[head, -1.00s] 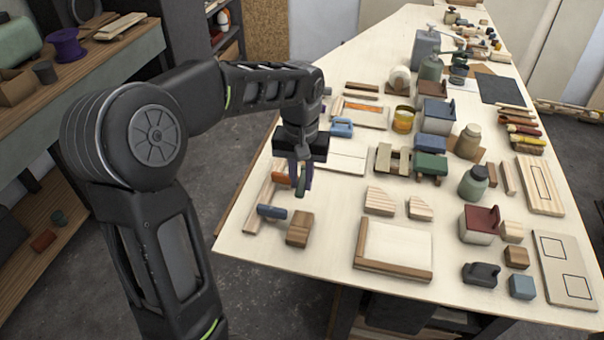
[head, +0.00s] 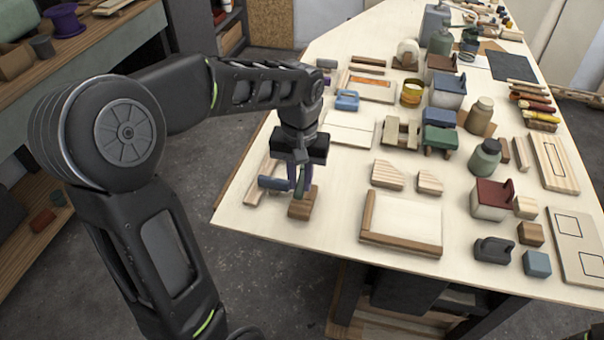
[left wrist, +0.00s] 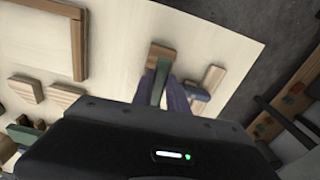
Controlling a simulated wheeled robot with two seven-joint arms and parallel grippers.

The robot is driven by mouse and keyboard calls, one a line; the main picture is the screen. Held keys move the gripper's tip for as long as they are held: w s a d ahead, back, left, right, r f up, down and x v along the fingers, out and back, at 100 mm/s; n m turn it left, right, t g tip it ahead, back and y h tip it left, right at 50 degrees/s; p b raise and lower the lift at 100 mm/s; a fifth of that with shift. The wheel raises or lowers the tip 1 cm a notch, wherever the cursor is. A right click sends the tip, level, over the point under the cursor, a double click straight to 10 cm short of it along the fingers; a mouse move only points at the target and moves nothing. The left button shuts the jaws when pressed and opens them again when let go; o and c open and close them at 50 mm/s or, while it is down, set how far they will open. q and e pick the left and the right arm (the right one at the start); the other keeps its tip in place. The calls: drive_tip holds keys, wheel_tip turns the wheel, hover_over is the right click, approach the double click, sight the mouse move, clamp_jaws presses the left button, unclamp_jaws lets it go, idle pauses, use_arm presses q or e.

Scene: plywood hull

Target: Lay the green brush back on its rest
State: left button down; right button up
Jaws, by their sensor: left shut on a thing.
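My left gripper (head: 299,186) points down near the front left corner of the table, shut on the green brush (left wrist: 160,82). In the head view the fingers hide most of the brush. A small brown wooden block (head: 303,207) lies at the lower end of the brush; it also shows in the left wrist view (left wrist: 161,52). I cannot tell whether the brush touches it. A pale wooden strip (head: 254,192) with a blue piece (head: 273,183) across it lies just left of the fingers. Which wooden piece is the rest is not clear. My right gripper is out of view.
A wood-edged white panel (head: 403,222) lies right of the block, with two pale wedges (head: 387,175) behind it. A green-topped toy cart (head: 439,139) and several boxes and jars stand further right. The table's front edge is close to the gripper.

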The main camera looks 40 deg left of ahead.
sight(299, 192)
use_arm(q)
drive_tip(key=shift+s+d+f+b, duration=0.1)
drive_tip(key=shift+s+f+b, duration=0.15)
drive_tip(key=shift+f+b, duration=0.3)
drive_tip(key=shift+s+d+f+b, duration=0.1)
drive_tip(key=shift+s+f+b, duration=0.25)
drive_tip(key=shift+f, duration=0.35)
drive_tip(key=shift+s+d+f+b, duration=0.1)
drive_tip(key=shift+s+f+b, duration=0.1)
drive_tip(key=shift+f+b, duration=0.4)
drive_tip(key=shift+r, duration=0.15)
idle(0.3)
idle(0.4)
drive_tip(key=c, duration=1.2)
unclamp_jaws()
drive_tip(key=shift+c, duration=0.2)
drive_tip(key=shift+s+r, duration=0.1)
drive_tip(key=shift+r, duration=3.65)
